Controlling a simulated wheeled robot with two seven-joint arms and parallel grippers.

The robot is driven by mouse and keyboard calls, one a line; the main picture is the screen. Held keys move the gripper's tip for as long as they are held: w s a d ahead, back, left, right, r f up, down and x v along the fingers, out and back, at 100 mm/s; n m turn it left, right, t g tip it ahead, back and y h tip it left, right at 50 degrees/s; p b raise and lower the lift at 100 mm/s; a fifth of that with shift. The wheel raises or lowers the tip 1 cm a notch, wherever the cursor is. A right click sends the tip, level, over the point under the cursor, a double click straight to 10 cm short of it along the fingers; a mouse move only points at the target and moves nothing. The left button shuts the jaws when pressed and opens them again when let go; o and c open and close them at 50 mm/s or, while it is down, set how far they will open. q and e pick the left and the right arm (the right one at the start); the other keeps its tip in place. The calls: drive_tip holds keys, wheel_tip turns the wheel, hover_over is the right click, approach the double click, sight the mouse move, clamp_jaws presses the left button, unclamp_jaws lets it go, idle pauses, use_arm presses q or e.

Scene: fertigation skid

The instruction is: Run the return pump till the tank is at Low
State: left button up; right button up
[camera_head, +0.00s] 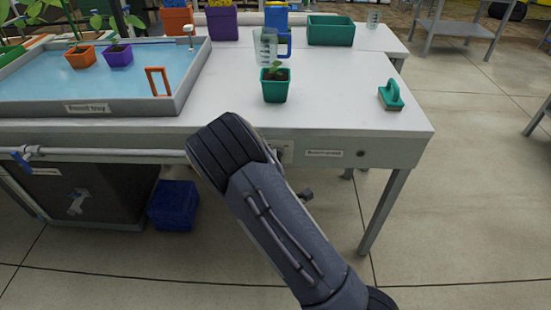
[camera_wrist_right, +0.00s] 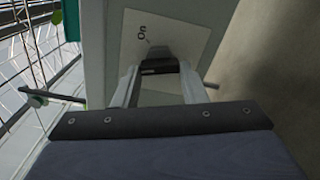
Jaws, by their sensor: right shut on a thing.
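The flood tray (camera_head: 183,108), holding blue water, is on the left of the bench. A label that seems to read "Return pump" (camera_head: 324,153) is on the bench's front edge, beside my right arm. In the right wrist view a pale plate marked "On" (camera_wrist_right: 190,32) is ahead of my right gripper (camera_wrist_right: 160,72). The gripper is shut on a dark switch (camera_wrist_right: 160,52) on this plate. In the head view my right arm hides the gripper and switch. A dark tank (camera_head: 112,190) stands under the bench; its level cannot be read. My left gripper is not in view.
On the bench are a potted seedling (camera_head: 275,88), a clear jug (camera_head: 265,48), a green brush (camera_head: 391,95) and a green bin (camera_head: 331,30). A blue crate (camera_head: 173,205) is underneath. A pipe (camera_head: 110,153) runs along the front.

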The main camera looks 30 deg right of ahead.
drive_tip(key=shift+n+p, duration=0.85)
drive_tip(key=shift+n, duration=1.65)
drive_tip(key=shift+f, duration=0.15)
drive_tip(key=o, duration=1)
drive_tip(key=shift+s, duration=0.1)
drive_tip(key=v, duration=0.7)
drive_tip(key=shift+s+a, duration=0.25)
drive_tip(key=shift+s, duration=0.05)
